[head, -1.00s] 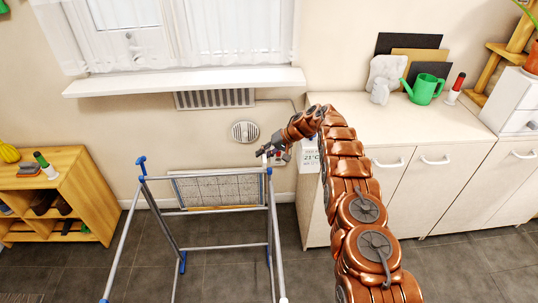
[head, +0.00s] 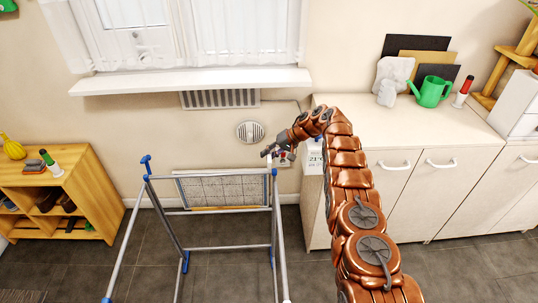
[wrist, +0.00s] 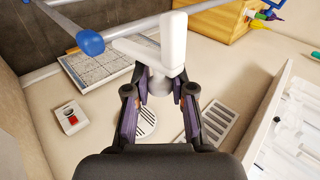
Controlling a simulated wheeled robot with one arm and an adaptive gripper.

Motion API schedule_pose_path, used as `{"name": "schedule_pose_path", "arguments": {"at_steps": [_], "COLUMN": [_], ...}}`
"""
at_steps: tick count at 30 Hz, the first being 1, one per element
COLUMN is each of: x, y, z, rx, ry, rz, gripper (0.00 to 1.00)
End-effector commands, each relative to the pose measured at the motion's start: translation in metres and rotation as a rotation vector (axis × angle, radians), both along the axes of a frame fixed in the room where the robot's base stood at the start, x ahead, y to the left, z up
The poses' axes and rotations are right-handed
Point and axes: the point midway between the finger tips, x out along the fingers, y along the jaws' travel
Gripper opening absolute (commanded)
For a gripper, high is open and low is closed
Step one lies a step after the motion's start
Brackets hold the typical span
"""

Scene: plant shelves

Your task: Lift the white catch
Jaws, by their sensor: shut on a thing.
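The white catch (wrist: 173,48) is a smooth white piece with an upright block and an arm reaching left, beside the metal rails of a folding rack (head: 150,180) with blue end caps. My gripper (wrist: 160,88) is shut on the rounded lower end of the catch in the wrist view, with a dark finger on each side. In the head view my gripper (head: 270,153) is at the rack's upper right corner, near a blue cap. The catch is too small to make out clearly there.
A wooden shelf (head: 88,195) stands at left, and a window sill (head: 190,82) juts out above. A red switch (wrist: 72,120) is on the wall.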

Motion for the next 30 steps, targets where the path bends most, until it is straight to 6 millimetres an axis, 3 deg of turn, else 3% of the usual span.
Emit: {"name": "schedule_pose_path", "arguments": {"at_steps": [9, 22, 30], "x": [0.000, 0.000, -0.002], "y": [0.000, -0.004, -0.027], "z": [0.000, 0.004, 0.026], "rx": [0.000, 0.000, -0.001], "ry": [0.001, -0.001, 0.000], "rz": [0.001, 0.000, -0.002], "gripper": [0.51, 0.51, 0.51]}}
